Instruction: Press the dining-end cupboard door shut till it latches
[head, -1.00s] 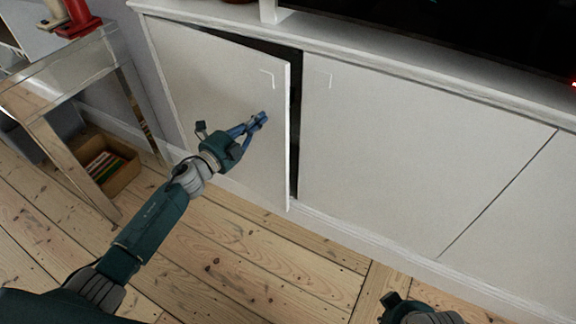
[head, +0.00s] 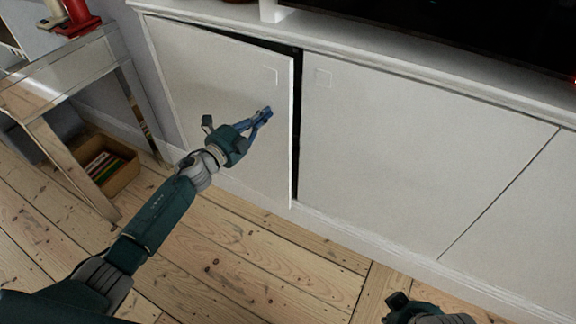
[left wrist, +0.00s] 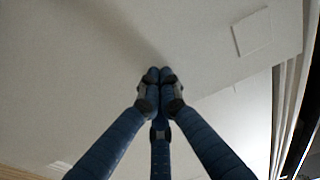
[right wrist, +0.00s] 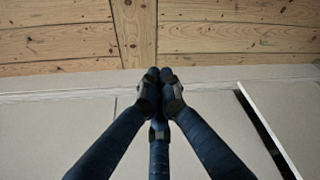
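The cupboard door (head: 215,105) at the left end of the white cabinet stands slightly ajar in the head view. A narrow dark gap shows along its right and top edges. My left gripper (head: 268,112) is shut and empty, with its fingertips at the door's face, below the square handle mark (head: 270,76). In the left wrist view the closed fingertips (left wrist: 160,75) are against or very near the white panel; I cannot tell if they touch. My right gripper is shut and empty in the right wrist view (right wrist: 160,76); its fingertips are outside the head view.
A closed middle door (head: 400,150) adjoins the gap. A dark screen (head: 450,40) stands on the cabinet top. A side table (head: 60,85) and a box of books (head: 120,178) are at the left. The floorboards (head: 240,265) in front are clear.

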